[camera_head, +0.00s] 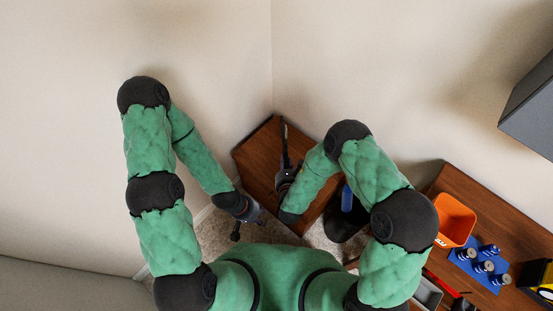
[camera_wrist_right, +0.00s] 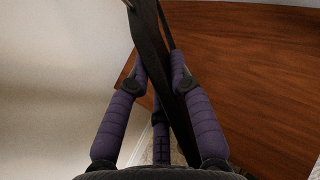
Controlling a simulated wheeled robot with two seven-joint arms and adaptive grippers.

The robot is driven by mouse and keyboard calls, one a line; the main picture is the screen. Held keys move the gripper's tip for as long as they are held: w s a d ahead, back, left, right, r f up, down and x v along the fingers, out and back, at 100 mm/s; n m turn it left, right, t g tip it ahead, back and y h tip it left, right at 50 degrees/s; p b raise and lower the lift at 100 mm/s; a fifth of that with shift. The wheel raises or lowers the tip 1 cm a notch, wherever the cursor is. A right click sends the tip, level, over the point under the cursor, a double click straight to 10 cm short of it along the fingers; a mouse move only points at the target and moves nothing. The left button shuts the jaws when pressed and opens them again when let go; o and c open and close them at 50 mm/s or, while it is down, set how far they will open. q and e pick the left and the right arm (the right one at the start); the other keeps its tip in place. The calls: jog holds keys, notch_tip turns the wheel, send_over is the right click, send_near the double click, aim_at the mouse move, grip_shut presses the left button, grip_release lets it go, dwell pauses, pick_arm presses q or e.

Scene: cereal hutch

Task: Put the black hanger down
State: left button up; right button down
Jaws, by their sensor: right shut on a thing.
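The black hanger (camera_wrist_right: 150,40) is a dark strip between the fingers of my right gripper (camera_wrist_right: 156,84) in the right wrist view. In the head view the hanger (camera_head: 284,138) shows as a thin dark upright shape over the brown wooden surface (camera_head: 258,155) in the corner. My right gripper (camera_head: 285,176) is shut on it above that surface. Much of the hanger is hidden by the gripper or out of frame. My left gripper (camera_head: 250,218) is empty, with its fingers apart, beside the left edge of the wooden surface, over the carpet.
A black round container (camera_head: 343,226) and a blue item (camera_head: 347,198) are right of my right forearm. A second wooden surface at right holds an orange bin (camera_head: 455,220), a blue mat (camera_head: 467,266) with several small cans, and a yellow-and-black object (camera_head: 540,292). Walls meet behind the corner surface. A grey box (camera_head: 530,110) juts out upper right.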

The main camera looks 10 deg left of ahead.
jog(key=w+a+f+b, duration=0.1)
jog(key=w+f, duration=0.1)
jog(key=f, duration=0.1)
jog(key=w+a+f+b, duration=0.1)
jog(key=w+f, duration=0.1)
jog(key=f, duration=0.1)
jog(key=w+a+f+b, duration=0.1)
jog(key=w+a+f, duration=0.1)
jog(key=f, duration=0.2)
jog(key=shift+f+b, duration=0.1)
jog(key=shift+b, duration=0.2)
jog(key=shift+a, duration=0.1)
jog(key=c, duration=1.1)
grip_release()
jog(key=shift+s, duration=0.1)
